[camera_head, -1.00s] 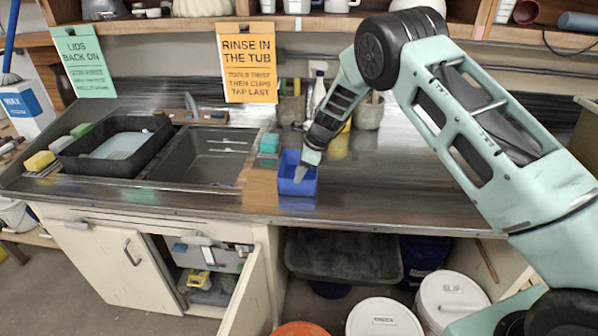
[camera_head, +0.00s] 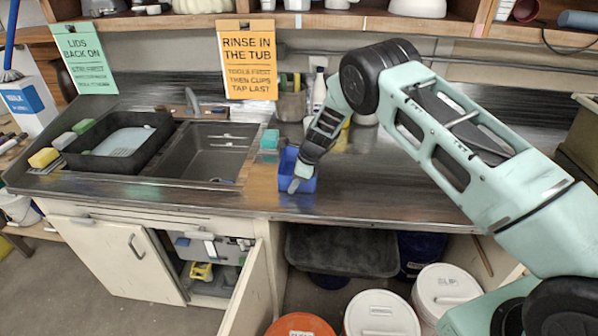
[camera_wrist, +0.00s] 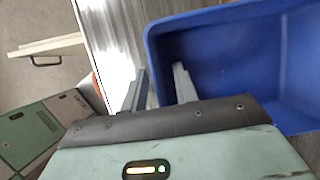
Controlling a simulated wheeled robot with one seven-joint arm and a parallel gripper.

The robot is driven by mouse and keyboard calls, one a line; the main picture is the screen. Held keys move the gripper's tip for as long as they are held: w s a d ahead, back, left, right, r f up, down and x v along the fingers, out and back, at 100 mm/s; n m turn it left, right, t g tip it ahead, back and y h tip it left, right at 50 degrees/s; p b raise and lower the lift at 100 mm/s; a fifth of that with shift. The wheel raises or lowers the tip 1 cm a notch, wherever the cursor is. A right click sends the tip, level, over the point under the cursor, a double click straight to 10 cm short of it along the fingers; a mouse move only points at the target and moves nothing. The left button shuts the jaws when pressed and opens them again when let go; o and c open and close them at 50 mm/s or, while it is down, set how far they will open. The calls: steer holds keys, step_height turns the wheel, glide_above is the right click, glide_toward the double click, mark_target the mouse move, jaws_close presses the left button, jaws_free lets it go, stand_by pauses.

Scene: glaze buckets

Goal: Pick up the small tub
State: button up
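The small tub is a blue open box (camera_head: 309,184) on the counter, right of the sink and near the front edge. It fills the upper right of the wrist view (camera_wrist: 235,65). A gap shows beside the wall, so I see no firm hold. My arm hides part of the tub in the head view.
A dark sink (camera_head: 207,155) and a black tray (camera_head: 120,142) lie to the left. A teal block (camera_head: 270,139), a grey container (camera_head: 291,104) and a spray bottle (camera_head: 318,92) stand behind the tub. The counter (camera_head: 400,190) to the right is largely clear.

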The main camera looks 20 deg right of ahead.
steer(key=shift+f+b, duration=0.3)
steer(key=shift+b, duration=0.05)
stand_by(0.4)
jaws_close()
